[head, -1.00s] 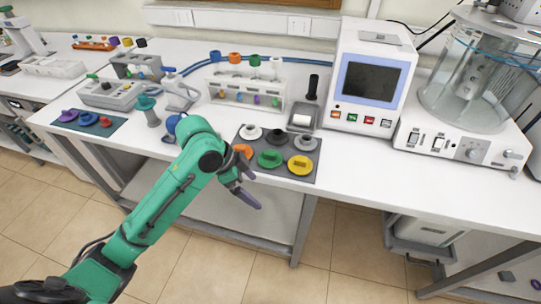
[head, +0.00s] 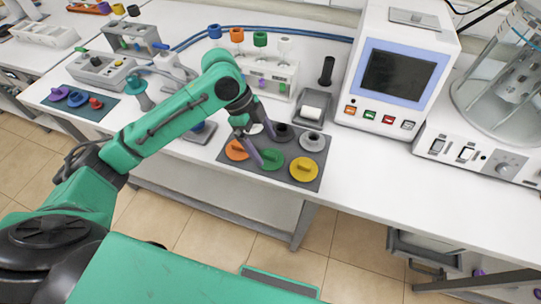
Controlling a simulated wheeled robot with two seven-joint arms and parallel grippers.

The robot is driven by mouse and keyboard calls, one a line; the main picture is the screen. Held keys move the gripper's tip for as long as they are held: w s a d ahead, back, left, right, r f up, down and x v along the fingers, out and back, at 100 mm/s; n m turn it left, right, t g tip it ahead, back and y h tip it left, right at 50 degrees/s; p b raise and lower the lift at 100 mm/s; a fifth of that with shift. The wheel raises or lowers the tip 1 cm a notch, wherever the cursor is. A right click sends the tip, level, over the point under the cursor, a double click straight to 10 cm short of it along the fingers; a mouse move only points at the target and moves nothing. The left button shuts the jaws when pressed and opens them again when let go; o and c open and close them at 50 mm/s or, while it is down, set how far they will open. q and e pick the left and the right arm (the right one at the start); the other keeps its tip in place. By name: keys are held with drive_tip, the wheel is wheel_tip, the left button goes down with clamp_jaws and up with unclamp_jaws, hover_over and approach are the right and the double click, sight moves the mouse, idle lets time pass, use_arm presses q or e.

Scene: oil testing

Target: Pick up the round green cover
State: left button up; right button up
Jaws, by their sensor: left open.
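The round green cover (head: 272,160) lies on the dark grey mat (head: 221,157), in the front row between the orange cover (head: 236,152) and the yellow cover (head: 304,170). My left gripper (head: 264,146) is open and empty just above the mat. One purple finger points down beside the left edge of the green cover, and the other is behind it, near the black cover. I cannot tell if a finger touches the cover. My right gripper is out of view.
Behind lie the white (head: 254,128), black (head: 284,131) and grey (head: 312,141) covers, the white one partly hidden. A tube rack (head: 275,79) and a screen device (head: 397,68) stand further back. A mat with coloured pieces (head: 78,101) lies left.

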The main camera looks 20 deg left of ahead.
sight(270, 154)
use_arm(q)
drive_tip(key=x, duration=0.1)
drive_tip(key=p+x, duration=0.1)
drive_tip(key=x, duration=0.2)
drive_tip(key=shift+w+f, duration=0.25)
drive_tip(key=shift+f, duration=0.1)
drive_tip(key=shift+s+d+f, duration=0.1)
drive_tip(key=shift+s+f, duration=0.05)
drive_tip(key=shift+f, duration=0.05)
drive_tip(key=shift+c, duration=0.3)
drive_tip(key=c, duration=0.9)
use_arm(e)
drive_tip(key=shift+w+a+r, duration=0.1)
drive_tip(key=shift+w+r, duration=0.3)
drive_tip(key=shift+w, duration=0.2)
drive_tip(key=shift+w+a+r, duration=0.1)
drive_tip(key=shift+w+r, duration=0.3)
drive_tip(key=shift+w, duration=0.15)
use_arm(q)
drive_tip(key=shift+c, duration=0.2)
